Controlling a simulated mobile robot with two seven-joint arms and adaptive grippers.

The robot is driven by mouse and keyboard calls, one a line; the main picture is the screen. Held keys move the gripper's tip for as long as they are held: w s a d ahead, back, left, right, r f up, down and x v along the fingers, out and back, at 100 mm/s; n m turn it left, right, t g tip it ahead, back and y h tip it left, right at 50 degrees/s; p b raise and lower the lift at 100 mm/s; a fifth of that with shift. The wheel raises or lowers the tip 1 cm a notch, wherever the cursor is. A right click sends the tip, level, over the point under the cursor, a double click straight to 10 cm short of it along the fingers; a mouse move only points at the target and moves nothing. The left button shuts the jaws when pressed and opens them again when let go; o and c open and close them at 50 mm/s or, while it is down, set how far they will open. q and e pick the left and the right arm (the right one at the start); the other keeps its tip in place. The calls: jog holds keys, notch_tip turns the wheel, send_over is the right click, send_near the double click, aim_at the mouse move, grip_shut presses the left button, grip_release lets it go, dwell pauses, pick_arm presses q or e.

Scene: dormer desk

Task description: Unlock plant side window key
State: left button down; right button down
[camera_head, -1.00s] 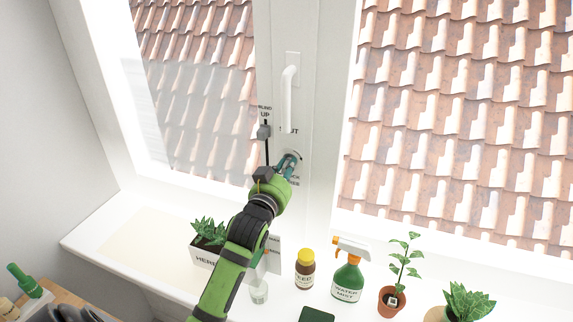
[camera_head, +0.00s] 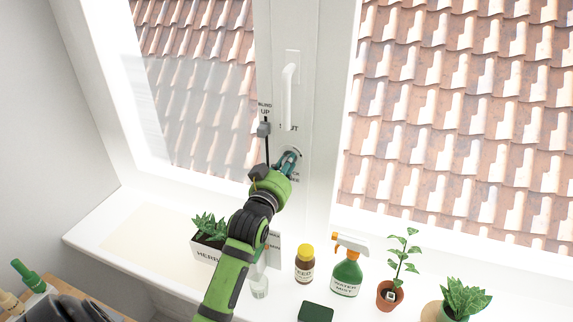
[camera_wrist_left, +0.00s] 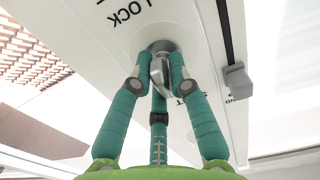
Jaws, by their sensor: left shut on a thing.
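The window key (camera_wrist_left: 158,72) is a small silver piece on a round plate in the window post, and it shows between my fingertips in the left wrist view. My left gripper (camera_head: 289,160) is shut on it, and its teal fingers (camera_wrist_left: 160,75) close around the key from several sides. In the head view the key is mostly hidden by the gripper; part of the round plate (camera_head: 293,154) shows. Lettering ending in "LOCK" (camera_wrist_left: 140,8) is printed on the post by the key. My right gripper does not show.
A white window handle (camera_head: 289,95) points down above the key. A grey blind slider (camera_head: 264,129) hangs just left. Below, the sill holds a herb planter (camera_head: 205,250), a brown feed bottle (camera_head: 305,268), a green mist sprayer (camera_head: 346,275) and potted plants (camera_head: 389,294).

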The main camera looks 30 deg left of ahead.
pick_arm(q)
jog(key=c, duration=1.2)
grip_release()
jog(key=shift+f, duration=0.1)
jog(key=v, duration=1.2)
